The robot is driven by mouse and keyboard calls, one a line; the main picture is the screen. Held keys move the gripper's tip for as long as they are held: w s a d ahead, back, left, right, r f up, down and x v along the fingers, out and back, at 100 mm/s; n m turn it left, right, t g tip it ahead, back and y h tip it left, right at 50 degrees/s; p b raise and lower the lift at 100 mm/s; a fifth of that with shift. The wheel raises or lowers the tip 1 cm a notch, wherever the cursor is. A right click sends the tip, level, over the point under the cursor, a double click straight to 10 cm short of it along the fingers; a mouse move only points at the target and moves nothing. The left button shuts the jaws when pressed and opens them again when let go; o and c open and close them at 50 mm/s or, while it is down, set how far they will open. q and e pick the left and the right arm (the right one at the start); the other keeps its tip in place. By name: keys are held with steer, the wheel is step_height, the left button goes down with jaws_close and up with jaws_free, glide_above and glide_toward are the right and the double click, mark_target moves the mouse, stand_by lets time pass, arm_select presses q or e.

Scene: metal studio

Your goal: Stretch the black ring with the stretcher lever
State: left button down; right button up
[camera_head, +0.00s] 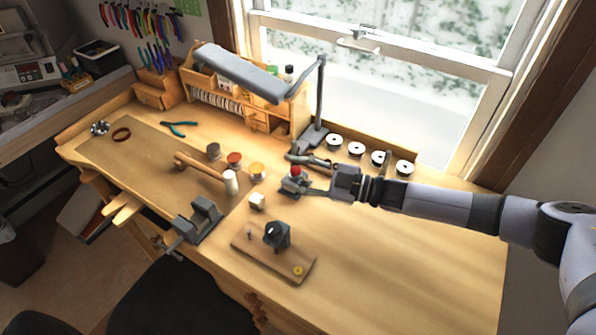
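My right gripper (316,190) reaches in from the right at the middle of the bench. Its fingertips are at or just beside a small grey device with a red knob (296,172). I cannot tell whether they touch it, or whether the fingers are open or shut. A dark tool (277,235) stands on a wooden board (268,262) in front of the gripper, with a small yellow round piece (298,271) at the board's near right corner. I cannot make out the black ring or clearly identify the stretcher lever. My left gripper is not in view.
A grey vise (205,218) sits at the front edge. A lamp (240,74) and spools (357,149) stand behind. The bench's right side (420,260) is clear.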

jaws_close()
stand_by(0.7)
